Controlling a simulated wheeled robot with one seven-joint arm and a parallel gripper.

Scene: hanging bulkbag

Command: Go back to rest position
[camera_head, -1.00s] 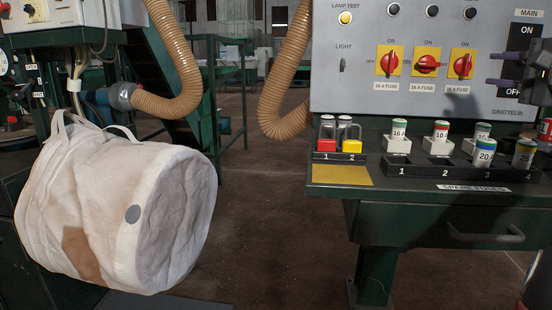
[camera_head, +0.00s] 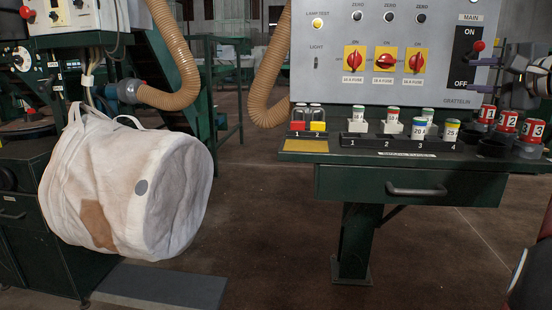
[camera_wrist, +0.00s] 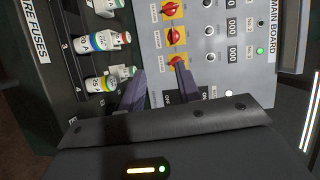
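My gripper (camera_head: 484,76) is at the right edge of the head view, in front of the control panel (camera_head: 345,85). Its two dark fingers also show in the wrist view (camera_wrist: 158,74), spread apart with nothing between them. They point toward the panel, near the red rotary switches (camera_wrist: 173,38). A white bulk bag (camera_head: 130,185) with a brown patch hangs tilted at the left of the head view, well apart from my gripper.
A green bench carries a numbered fuse rack (camera_head: 400,143), fuses such as the blue 20 one (camera_head: 419,128), padlocks (camera_head: 317,126) and red-labelled cans (camera_head: 507,121). A drawer handle (camera_head: 416,191) protrudes below. The floor (camera_head: 270,240) between bag and bench is clear.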

